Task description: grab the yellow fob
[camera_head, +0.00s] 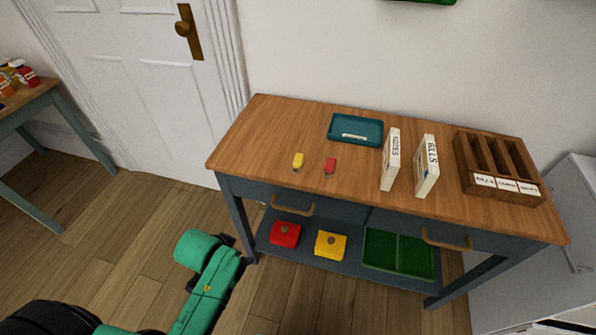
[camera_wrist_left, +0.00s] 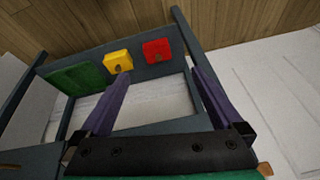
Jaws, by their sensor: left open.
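The yellow fob (camera_head: 298,160) lies on the wooden top of the console table (camera_head: 262,128), towards its left front. A red fob (camera_head: 330,165) lies just right of it, apart from it. In the left wrist view my left gripper (camera_wrist_left: 162,80) is open, its two purple fingers spread with nothing between them. In the head view my green left arm is low, in front of the table's left end, below the tabletop and away from the yellow fob; its fingers are mostly hidden there. The yellow fob is not visible in the left wrist view. My right gripper is not in view.
A teal tray (camera_head: 345,140), upright NOTES (camera_head: 390,160) and BILLS (camera_head: 427,167) boxes and a wooden sorter (camera_head: 500,192) stand on the table. The lower shelf holds red (camera_head: 285,234) and yellow (camera_head: 331,245) boxes and a green tray (camera_head: 380,262). The tabletop's left end is clear.

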